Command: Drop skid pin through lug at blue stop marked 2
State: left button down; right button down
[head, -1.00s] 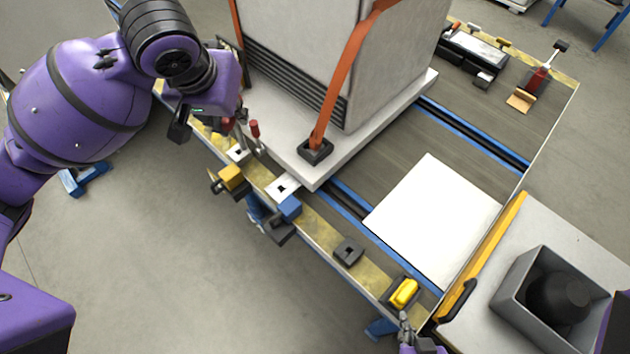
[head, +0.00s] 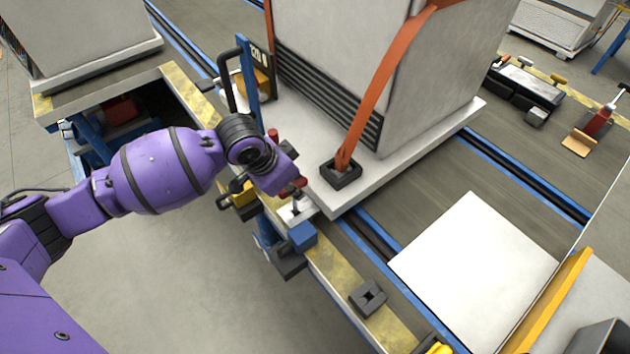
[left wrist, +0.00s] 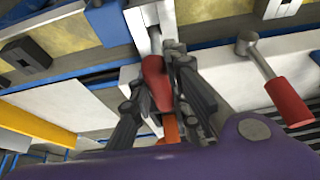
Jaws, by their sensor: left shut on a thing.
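My left gripper (head: 292,188) is shut on the red grip of the skid pin (head: 300,182). In the left wrist view the red grip (left wrist: 155,80) sits between the dark fingers of the gripper (left wrist: 160,95). The pin's pale shank points at the white lug (head: 306,212) on the skid's edge; the lug also shows in the left wrist view (left wrist: 143,18). I cannot tell how deep the shank is in the hole. The blue stop (head: 302,236) stands beside this lug, and also shows in the left wrist view (left wrist: 107,22). Its number is not readable. My right gripper is out of view.
A strapped grey crate stands on a white skid (head: 345,207). A red-handled lever (left wrist: 285,95) is close to the left gripper. A yellow stop (head: 243,196) is at the left and a dark holed block (head: 368,297) lies nearer. A white panel (head: 470,270) lies right.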

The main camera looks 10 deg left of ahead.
aim_at(292, 197)
pick_arm(q)
notch_tip(292, 197, down, 4)
jog(key=shift+f+b, duration=0.1)
jog(key=shift+b, duration=0.25)
jog(key=shift+f, duration=0.2)
jog(key=shift+f, duration=0.1)
jog(key=c, duration=1.7)
grip_release()
jog(key=shift+o, duration=0.2)
